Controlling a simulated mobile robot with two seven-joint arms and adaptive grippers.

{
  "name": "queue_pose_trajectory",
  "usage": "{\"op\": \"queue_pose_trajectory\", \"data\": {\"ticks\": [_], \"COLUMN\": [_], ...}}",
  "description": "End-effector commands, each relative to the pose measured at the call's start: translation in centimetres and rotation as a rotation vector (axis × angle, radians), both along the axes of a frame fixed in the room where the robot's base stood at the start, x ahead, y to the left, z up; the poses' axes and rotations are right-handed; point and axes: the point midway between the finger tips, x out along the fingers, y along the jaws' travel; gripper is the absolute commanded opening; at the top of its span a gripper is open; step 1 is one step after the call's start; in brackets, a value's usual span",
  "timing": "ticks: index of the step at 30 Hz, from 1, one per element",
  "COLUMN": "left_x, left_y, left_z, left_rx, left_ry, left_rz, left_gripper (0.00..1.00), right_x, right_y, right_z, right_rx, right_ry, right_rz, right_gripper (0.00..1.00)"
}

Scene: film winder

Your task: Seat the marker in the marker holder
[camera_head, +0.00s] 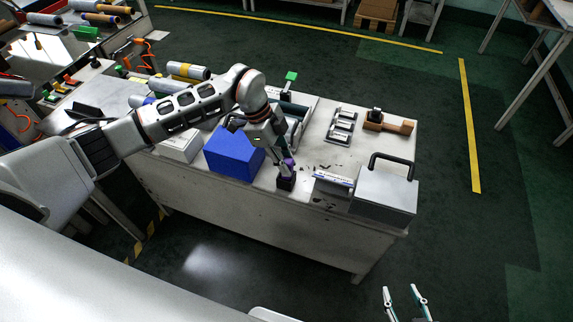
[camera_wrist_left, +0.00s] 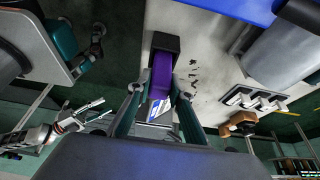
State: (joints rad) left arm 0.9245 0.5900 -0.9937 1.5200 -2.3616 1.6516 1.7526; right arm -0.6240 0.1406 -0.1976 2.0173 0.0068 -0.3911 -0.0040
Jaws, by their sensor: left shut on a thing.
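The purple marker (camera_head: 289,163) is between the fingers of my left gripper (camera_head: 285,167), just above the small black marker holder (camera_head: 286,183) at the table's front edge. In the left wrist view the gripper (camera_wrist_left: 159,88) is shut on the marker (camera_wrist_left: 160,72). The marker's far end meets the black holder (camera_wrist_left: 165,42); I cannot tell how deep it sits inside. My right gripper (camera_head: 405,290) is at the bottom of the head view, clear of the table, with its fingers apart and empty.
A blue box (camera_head: 234,154) stands close left of the holder. A grey case with a black handle (camera_head: 385,192) stands to its right, past a small flat labelled item (camera_head: 333,178). A rack (camera_head: 341,126) and a brown wooden block (camera_head: 388,123) sit farther back on the table (camera_head: 250,204).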

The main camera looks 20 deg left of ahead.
Motion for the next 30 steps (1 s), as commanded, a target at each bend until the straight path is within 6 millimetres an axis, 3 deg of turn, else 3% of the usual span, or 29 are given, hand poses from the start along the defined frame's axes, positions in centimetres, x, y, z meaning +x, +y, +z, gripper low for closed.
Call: {"op": "queue_pose_trajectory", "data": {"ticks": [2, 9, 10, 11, 12, 23, 30], "left_x": [-0.1, 0.0, 0.0, 0.0, 0.0, 0.1, 0.2], "left_y": [0.0, 0.0, 0.0, 0.0, 0.0, 0.1, 1.5], "left_z": [-1.1, -1.1, -1.1, -1.1, -1.1, -0.8, 2.5], "left_rx": [-0.001, 0.0, 0.0, 0.0, 0.0, 0.0, 0.001], "left_ry": [0.003, -0.001, -0.001, -0.001, -0.001, -0.002, -0.007], "left_rz": [0.001, 0.0, 0.0, 0.0, 0.0, 0.001, 0.002], "left_gripper": [0.02, 0.02, 0.28, 0.36, 0.37, 0.37, 0.37], "right_x": [-0.2, 0.0, 0.0, -0.1, -0.1, -0.4, -0.2], "right_y": [0.0, 0.1, 0.0, 0.1, 0.1, 0.0, 0.1], "right_z": [-0.3, 0.2, 0.2, 0.2, 0.2, -0.2, 0.3], "right_rx": [-0.001, 0.0, 0.0, 0.0, 0.0, -0.001, 0.002], "right_ry": [0.003, -0.004, -0.004, -0.003, -0.003, 0.007, 0.004], "right_rz": [0.001, 0.001, 0.001, 0.001, 0.001, 0.001, -0.001], "right_gripper": [0.4, 0.4, 0.4, 0.4, 0.4, 0.4, 0.4]}}
